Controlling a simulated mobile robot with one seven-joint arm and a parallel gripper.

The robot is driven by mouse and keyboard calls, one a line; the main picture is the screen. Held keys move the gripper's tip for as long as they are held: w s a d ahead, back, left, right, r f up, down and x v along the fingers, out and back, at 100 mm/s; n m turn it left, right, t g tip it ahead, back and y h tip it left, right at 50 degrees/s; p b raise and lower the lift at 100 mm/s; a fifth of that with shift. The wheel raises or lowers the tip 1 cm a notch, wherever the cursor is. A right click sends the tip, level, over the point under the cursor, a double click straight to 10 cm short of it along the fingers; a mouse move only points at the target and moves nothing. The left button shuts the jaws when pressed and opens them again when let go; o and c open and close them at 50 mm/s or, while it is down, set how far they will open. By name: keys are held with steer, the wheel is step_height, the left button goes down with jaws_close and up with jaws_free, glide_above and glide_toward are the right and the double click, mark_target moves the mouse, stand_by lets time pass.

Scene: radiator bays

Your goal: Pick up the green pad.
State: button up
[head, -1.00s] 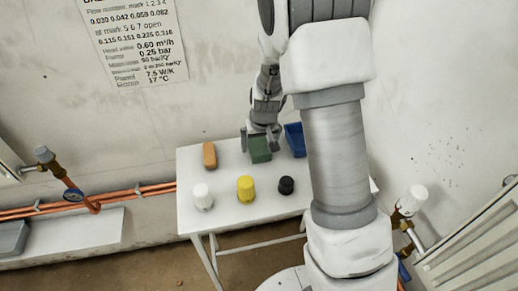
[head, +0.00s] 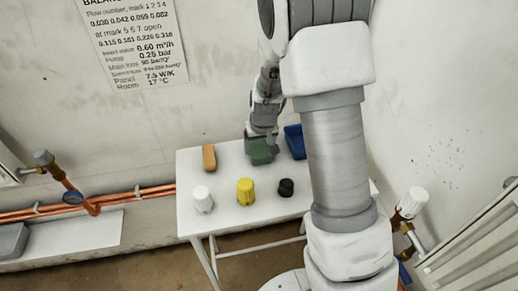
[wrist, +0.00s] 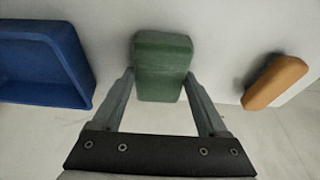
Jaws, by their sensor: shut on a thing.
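The green pad (head: 260,152) is a block near the back of the white table (head: 225,221). My gripper (wrist: 160,83) is shut on the green pad, with one finger against each side of it in the wrist view (wrist: 162,58). In the head view my gripper (head: 259,146) partly covers the pad. I cannot tell whether the pad touches the table or is slightly above it.
An orange block (head: 209,157) lies left of the pad and a blue tray (head: 295,141) stands right of it. A white knob (head: 202,199), a yellow knob (head: 245,191) and a black knob (head: 286,187) stand in front. The wall is close behind.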

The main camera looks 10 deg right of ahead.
steer(key=shift+r+p, duration=0.4)
steer(key=shift+r, duration=0.05)
steer(key=r, duration=0.4)
steer(key=shift+s+d+r+p, duration=0.15)
steer(key=shift+d+r+p, duration=0.1)
steer(key=shift+d+p, duration=0.1)
steer(key=s+d+r, duration=0.6)
steer(key=d, duration=0.3)
steer(key=p, duration=0.6)
glide_toward(262, 149)
steer(key=s, duration=0.4)
steer(key=shift+a+r, duration=0.2)
steer(key=shift+r, duration=0.95)
steer(key=shift+a+r, duration=0.15)
steer(key=shift+r, duration=1)
